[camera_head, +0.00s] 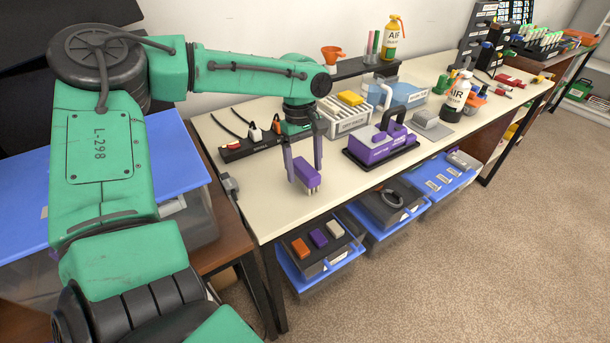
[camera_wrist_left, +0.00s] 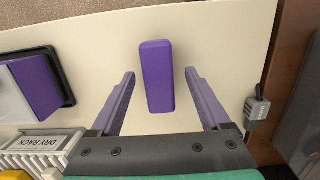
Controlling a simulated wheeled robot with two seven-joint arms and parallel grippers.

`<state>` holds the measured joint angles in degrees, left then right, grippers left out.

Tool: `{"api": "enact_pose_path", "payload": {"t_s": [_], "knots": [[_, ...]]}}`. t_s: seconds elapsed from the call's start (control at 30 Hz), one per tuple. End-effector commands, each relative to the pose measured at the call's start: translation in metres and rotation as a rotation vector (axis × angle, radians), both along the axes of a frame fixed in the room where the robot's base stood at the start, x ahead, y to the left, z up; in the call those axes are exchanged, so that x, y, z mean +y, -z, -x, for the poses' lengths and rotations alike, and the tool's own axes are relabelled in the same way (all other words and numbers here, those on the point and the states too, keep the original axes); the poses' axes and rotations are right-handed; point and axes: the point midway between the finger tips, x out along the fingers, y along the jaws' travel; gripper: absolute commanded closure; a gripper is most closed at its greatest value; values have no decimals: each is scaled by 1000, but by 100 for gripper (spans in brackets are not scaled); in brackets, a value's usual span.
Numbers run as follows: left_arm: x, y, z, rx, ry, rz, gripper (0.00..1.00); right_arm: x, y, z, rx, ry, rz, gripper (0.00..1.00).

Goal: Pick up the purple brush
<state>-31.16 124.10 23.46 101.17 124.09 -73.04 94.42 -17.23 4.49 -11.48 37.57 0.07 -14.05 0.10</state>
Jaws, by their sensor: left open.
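The purple brush (camera_head: 306,173) is at the table's near left part, a small block with pale bristles at its lower edge. In the left wrist view the purple brush (camera_wrist_left: 157,78) shows as a long purple block. My left gripper (camera_head: 304,166) points down over it and is open. In the left wrist view the fingers of my left gripper (camera_wrist_left: 160,76) stand on either side of the brush, with a gap on each side. The brush is not gripped. My right gripper is not in view.
A purple-and-grey device on a black tray (camera_head: 382,145) stands right of the brush. A dry rack (camera_head: 345,122) and a power strip (camera_head: 258,145) lie behind. Bare tabletop surrounds the brush.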

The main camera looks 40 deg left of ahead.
Motion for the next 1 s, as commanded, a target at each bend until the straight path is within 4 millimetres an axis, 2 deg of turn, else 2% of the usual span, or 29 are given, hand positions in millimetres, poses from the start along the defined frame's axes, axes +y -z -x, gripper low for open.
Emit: {"api": "enact_pose_path", "payload": {"t_s": [0.03,0.1,0.3,0.37,0.5,0.53,0.83,1.0], "knots": [[-1,10,0,2,0,-1,20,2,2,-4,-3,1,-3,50],[-2,17,1,0,0,0,20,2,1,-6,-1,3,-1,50],[-2,18,0,-1,0,0,20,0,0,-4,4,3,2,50],[-2,18,0,-1,0,0,39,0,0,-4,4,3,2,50],[-2,18,0,-1,0,0,92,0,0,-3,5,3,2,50],[-2,18,0,-1,0,0,100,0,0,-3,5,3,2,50],[-2,15,0,-3,0,0,100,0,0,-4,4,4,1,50],[-2,-6,-1,-6,-1,0,100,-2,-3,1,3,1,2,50]]}}
